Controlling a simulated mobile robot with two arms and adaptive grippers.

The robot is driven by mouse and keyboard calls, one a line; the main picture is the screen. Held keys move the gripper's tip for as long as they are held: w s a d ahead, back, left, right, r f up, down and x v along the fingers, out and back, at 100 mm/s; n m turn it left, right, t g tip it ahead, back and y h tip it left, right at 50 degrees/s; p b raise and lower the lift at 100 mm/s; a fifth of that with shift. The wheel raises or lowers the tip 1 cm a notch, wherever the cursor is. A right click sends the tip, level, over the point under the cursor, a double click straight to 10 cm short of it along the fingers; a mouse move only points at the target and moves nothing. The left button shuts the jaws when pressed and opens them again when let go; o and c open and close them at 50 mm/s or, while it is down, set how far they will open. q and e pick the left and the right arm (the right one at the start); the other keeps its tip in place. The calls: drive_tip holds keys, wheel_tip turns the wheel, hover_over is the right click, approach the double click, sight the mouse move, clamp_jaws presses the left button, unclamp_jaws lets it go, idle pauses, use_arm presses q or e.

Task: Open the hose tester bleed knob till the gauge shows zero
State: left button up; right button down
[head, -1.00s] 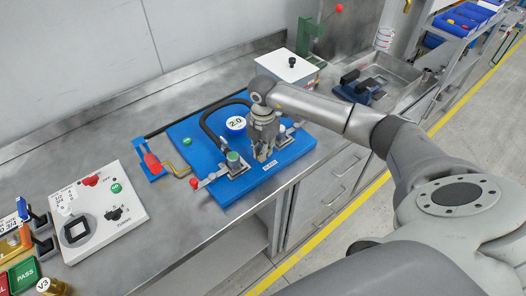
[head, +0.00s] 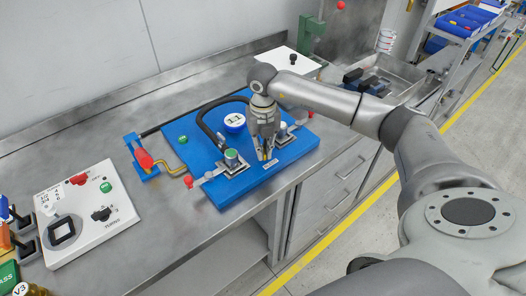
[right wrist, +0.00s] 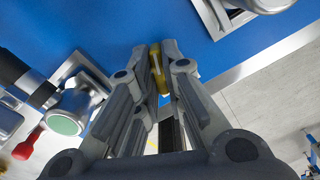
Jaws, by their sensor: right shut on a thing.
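The hose tester is a blue board (head: 203,160) on the steel bench, with a black hose arching over it. Its round gauge (head: 234,121) has a blue rim and a white face; the number on it is blurred and looks like about 1.1. My right gripper (head: 265,157) points down at the board's front right part. It is shut on the brass bleed knob (right wrist: 159,76), which shows between the fingers in the right wrist view; the fingers hide part of it. My left gripper is not in view.
A clamp with a green-topped fitting (head: 232,157) and red-tipped lever stands left of the gripper. A red-handled pump (head: 145,159) is at the board's left. A white panel (head: 85,213) lies further left. The bench front edge runs close by.

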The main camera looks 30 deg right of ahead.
drive_tip(key=n+b, duration=0.2)
drive_tip(key=n, duration=0.2)
drive_tip(key=shift+n, duration=0.4)
drive_tip(key=shift+r, duration=0.1)
idle(0.3)
drive_tip(key=c, duration=1.5)
unclamp_jaws()
drive_tip(key=shift+c, duration=0.2)
wheel_tip(320, 180, up, 12)
